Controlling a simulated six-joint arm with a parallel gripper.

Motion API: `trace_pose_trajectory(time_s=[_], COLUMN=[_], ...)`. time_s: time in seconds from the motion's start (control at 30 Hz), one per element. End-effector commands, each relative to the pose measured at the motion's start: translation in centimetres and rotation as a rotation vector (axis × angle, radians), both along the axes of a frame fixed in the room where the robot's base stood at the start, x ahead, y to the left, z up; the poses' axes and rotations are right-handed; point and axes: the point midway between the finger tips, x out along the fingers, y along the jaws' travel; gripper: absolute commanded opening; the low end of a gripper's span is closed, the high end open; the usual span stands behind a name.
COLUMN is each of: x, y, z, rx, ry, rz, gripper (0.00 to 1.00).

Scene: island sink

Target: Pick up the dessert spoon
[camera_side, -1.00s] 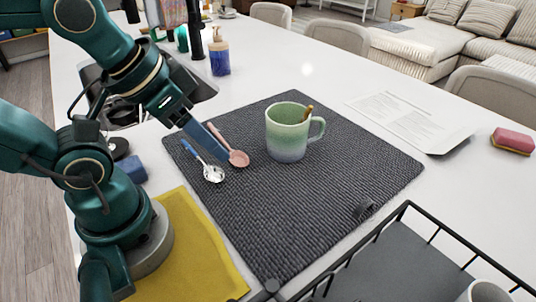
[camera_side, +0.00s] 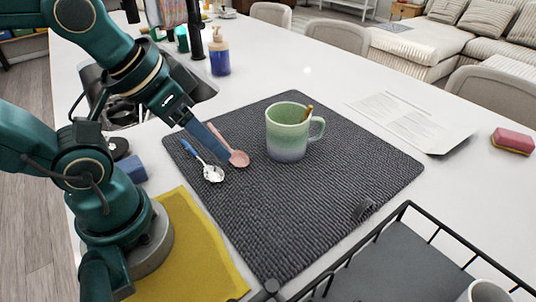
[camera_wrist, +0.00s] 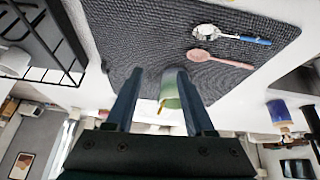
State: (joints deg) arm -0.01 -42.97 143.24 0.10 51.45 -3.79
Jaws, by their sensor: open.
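A silver spoon with a blue handle (camera_side: 213,173) lies on the dark mat (camera_side: 320,200) near its left edge. A pink spoon (camera_side: 239,158) lies beside it, to its right. I cannot tell from looks which is the dessert spoon. My gripper (camera_side: 222,148) is open and empty; in the side view its blue fingers overlap the pink spoon's handle and hide part of it. In the wrist view, both the silver spoon (camera_wrist: 205,31) and the pink spoon (camera_wrist: 203,56) lie to the right of my gripper (camera_wrist: 158,74), outside the jaws.
A green mug (camera_side: 287,133) with something brown in it stands on the mat, right of the spoons. A black wire rack (camera_side: 405,215) is at the front right. A yellow cloth (camera_side: 195,255), blue block (camera_side: 132,168) and soap bottle (camera_side: 219,55) are around the mat.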

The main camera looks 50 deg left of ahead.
Motion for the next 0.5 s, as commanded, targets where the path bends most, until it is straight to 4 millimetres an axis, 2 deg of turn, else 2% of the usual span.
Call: trace_pose_trajectory(time_s=[0.17,0.37,0.5], x=[0.9,2.9,4.1], y=[1.3,4.8,8.0], z=[0.3,-0.8,-2.5], rx=[-0.088,-0.169,-0.191], ry=[-0.033,-0.026,-0.025], rz=[0.278,0.746,1.081], gripper=[0.54,0.54,0.54])
